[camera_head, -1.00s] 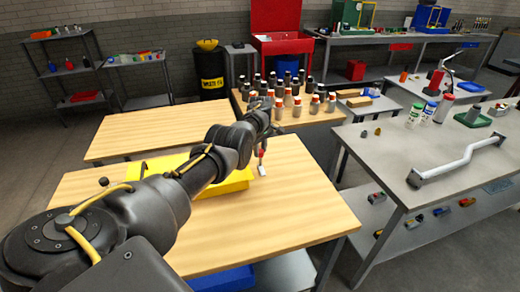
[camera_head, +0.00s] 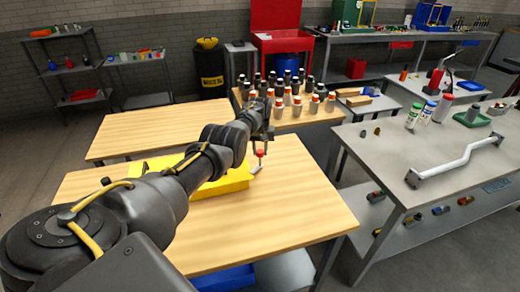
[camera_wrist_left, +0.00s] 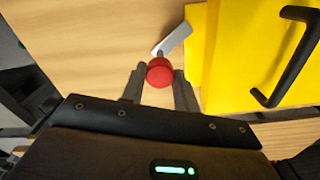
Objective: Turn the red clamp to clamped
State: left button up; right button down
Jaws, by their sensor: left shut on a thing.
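The red clamp (camera_head: 259,154) stands on the near wooden table beside the yellow case. It has a round red knob and a flat grey metal bar (camera_head: 257,169). In the left wrist view the red knob (camera_wrist_left: 159,72) sits between the two fingertips, and the grey bar (camera_wrist_left: 175,38) points up and right toward the yellow case. My left gripper (camera_head: 262,137) is shut on the red knob from above; its fingers (camera_wrist_left: 160,84) flank the knob. The right gripper is not in view.
The yellow case (camera_head: 222,182) with a black handle (camera_wrist_left: 290,60) lies right next to the clamp, partly hidden by my arm in the head view. The near table (camera_head: 290,205) is clear to the right. Several bottles stand on a table (camera_head: 300,117) behind.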

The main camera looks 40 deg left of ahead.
pick_arm(q)
jog(key=m, duration=0.3)
jog(key=shift+m, duration=0.3)
jog(key=shift+m+b, duration=0.45)
jog(key=shift+m, duration=1.25)
jog(key=o, duration=1)
